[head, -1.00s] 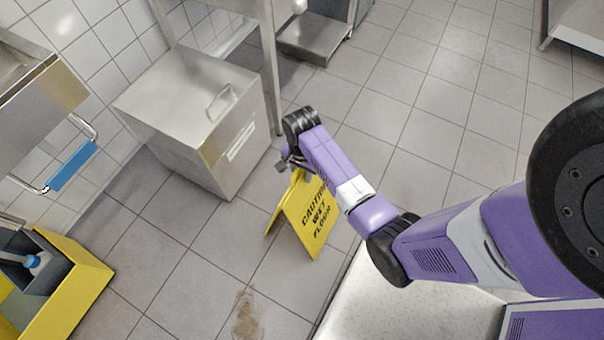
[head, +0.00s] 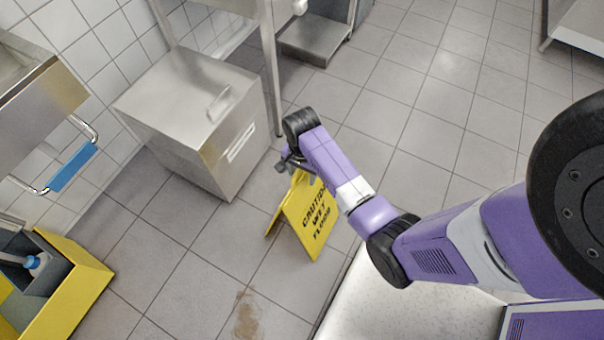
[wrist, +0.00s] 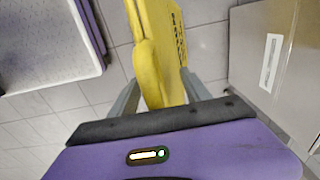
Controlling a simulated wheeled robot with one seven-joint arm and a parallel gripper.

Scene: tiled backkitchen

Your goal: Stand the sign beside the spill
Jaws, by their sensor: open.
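The yellow caution sign (head: 308,216) stands on the tiled floor in the head view, spread like a tent, its lettered panel facing the camera. The brown spill (head: 246,316) lies on the floor at the bottom of the head view, below and left of the sign, with a floor gap between them. My gripper (head: 290,165) is at the sign's top edge. In the wrist view my gripper (wrist: 155,90) has its two grey fingers apart, one on each side of the yellow sign (wrist: 155,50). I cannot tell whether either finger touches it.
A steel box (head: 190,115) stands behind and left of the sign. A yellow mop bucket (head: 85,275) is at the lower left. A pale speckled surface (head: 385,310) lies right of the spill. Floor between spill and bucket is clear.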

